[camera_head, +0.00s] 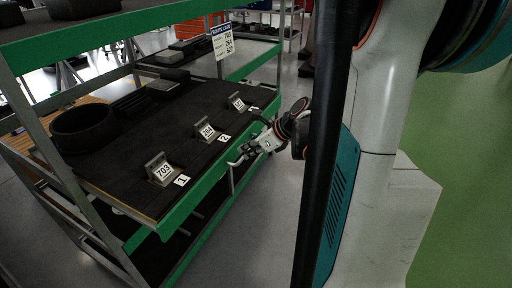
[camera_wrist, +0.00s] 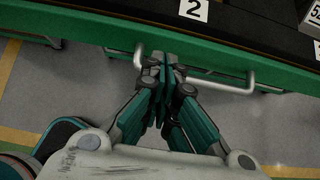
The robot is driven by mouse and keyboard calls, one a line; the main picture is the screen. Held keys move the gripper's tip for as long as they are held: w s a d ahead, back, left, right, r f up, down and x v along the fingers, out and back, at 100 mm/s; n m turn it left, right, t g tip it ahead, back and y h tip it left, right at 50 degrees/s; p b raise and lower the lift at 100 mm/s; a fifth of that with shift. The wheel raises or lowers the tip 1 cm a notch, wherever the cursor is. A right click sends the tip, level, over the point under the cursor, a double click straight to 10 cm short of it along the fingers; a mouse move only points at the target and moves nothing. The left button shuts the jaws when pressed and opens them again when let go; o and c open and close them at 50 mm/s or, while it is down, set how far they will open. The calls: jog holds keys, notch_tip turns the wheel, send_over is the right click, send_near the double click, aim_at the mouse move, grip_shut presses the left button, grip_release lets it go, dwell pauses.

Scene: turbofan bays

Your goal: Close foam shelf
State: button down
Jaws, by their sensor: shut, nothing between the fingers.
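The foam shelf (camera_head: 130,122) is a black foam-covered shelf with a green front edge (camera_head: 200,190) in a metal-framed rack. It sticks out toward me past the rack's front post. Numbered metal blocks stand on it. In the wrist view its green edge (camera_wrist: 100,32) crosses the top, and a silver bar handle (camera_wrist: 215,83) hangs under it. My gripper (camera_head: 243,154) is at the front edge, near label 2. In the wrist view my gripper (camera_wrist: 166,68) is shut, with its fingertips at the handle. I cannot tell whether they touch it.
A black foam ring (camera_head: 83,128) lies at the shelf's left. Another foam level lies below. Grey floor is open in front of the rack, with green floor (camera_head: 470,170) at the right.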

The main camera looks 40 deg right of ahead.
aim_at(159, 123)
jog(key=shift+w+a+f, duration=0.1)
jog(key=shift+w+a, duration=0.15)
jog(key=shift+w, duration=0.45)
jog(key=shift+w+a, duration=0.3)
jog(key=shift+w, duration=0.35)
jog(key=shift+w+a+f, duration=0.1)
jog(key=shift+w+a, duration=0.15)
jog(key=shift+w, duration=0.45)
jog(key=w+a, duration=0.3)
jog(key=w, duration=0.7)
jog(key=w+a+b, duration=0.1)
jog(key=w+a, duration=0.3)
jog(key=w, duration=0.7)
jog(key=w+a, duration=0.4)
jog(key=w, duration=0.6)
jog(key=shift+w+a, duration=0.2)
jog(key=shift+w, duration=0.05)
jog(key=shift+r, duration=0.1)
